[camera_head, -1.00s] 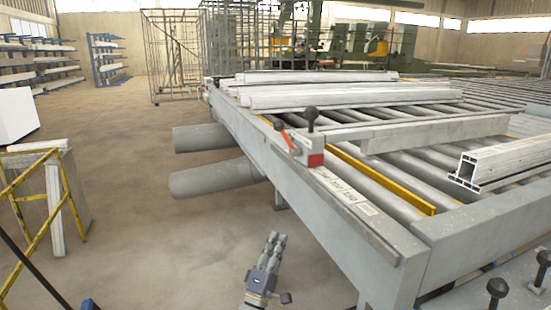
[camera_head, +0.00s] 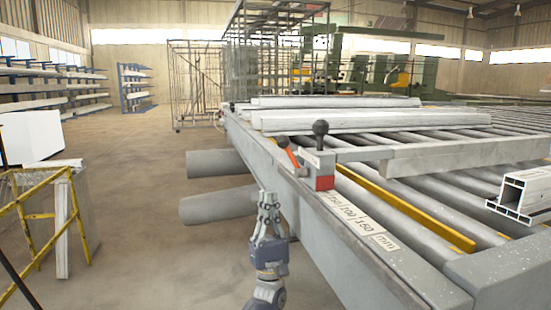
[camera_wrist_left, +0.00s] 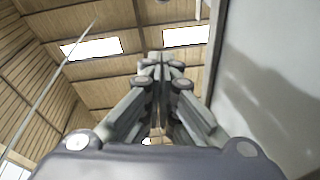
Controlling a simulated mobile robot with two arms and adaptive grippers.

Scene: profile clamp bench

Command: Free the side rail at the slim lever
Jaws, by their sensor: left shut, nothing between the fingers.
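The slim lever (camera_head: 287,151), thin with an orange-red grip, leans up and left from the clamp block (camera_head: 319,168) on the bench's near edge. A thicker black ball-knob lever (camera_head: 320,134) stands upright on the same block, which has a red face. A grey rail (camera_head: 450,153) lies across the rollers to the right of the block; I cannot tell whether it is clamped. My left gripper (camera_head: 268,197) points up, shut and empty, beside the bench's side and below the slim lever. Its closed fingers show in the left wrist view (camera_wrist_left: 160,62). My right gripper is not in view.
The bench's long side beam (camera_head: 345,225) runs close to the right of my left gripper. A white profile (camera_head: 525,190) and stacked bars (camera_head: 370,119) lie on the rollers. Two grey cylinders (camera_head: 215,205) jut out at left.

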